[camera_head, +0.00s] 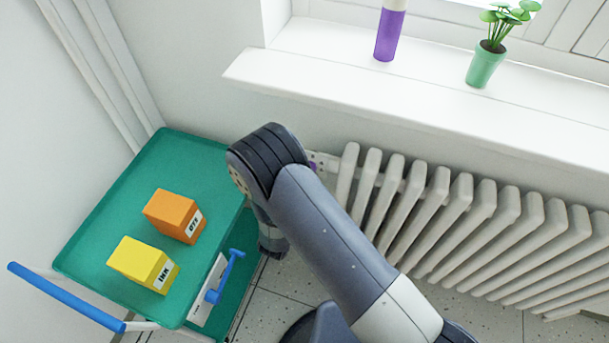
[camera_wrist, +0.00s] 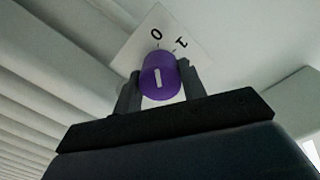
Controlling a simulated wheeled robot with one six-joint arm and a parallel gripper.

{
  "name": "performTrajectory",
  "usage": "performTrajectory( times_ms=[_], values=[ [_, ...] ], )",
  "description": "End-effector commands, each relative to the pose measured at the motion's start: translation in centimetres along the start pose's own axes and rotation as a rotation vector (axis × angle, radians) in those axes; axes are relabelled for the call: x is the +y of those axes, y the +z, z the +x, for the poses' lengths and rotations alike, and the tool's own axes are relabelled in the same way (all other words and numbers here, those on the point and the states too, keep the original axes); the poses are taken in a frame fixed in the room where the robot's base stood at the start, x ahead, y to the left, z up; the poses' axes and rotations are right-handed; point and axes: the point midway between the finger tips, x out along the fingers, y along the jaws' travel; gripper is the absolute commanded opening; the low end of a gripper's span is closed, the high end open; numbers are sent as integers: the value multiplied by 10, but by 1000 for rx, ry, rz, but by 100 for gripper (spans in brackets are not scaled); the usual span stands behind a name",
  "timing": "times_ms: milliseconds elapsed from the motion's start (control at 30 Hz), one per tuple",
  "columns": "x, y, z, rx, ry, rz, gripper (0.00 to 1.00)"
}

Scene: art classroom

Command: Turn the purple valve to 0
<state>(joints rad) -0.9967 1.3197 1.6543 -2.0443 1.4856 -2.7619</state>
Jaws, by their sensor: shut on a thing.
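The purple valve (camera_wrist: 160,82) is a round knob with a white bar on its face, seen close up in the wrist view. Behind it is a white plate (camera_wrist: 190,58) marked 0 and 1, with a small tick by each. The white bar runs nearly upright in the picture, roughly toward the 0. My gripper (camera_wrist: 162,84) is shut on the knob, one finger on each side. In the head view only a bit of the purple valve (camera_head: 313,166) shows at the radiator's left end; my arm hides the rest and the gripper.
The white radiator (camera_head: 440,205) stands under a windowsill (camera_head: 420,85) with a purple bottle (camera_head: 389,32) and a potted plant (camera_head: 486,65). A green cart (camera_head: 105,225) at the left holds an orange box (camera_head: 172,214) and a yellow box (camera_head: 142,263).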

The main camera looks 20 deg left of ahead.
Motion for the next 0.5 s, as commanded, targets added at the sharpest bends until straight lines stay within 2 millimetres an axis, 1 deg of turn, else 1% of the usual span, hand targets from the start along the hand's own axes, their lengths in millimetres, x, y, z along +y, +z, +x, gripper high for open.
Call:
performTrajectory(
  times_ms=[367,400,500],
  values=[
    [1,1,0,-2,1,-7,16],
    [1,1,0,-2,1,-7,42],
    [1,1,0,-2,1,-6,50]
  ],
)
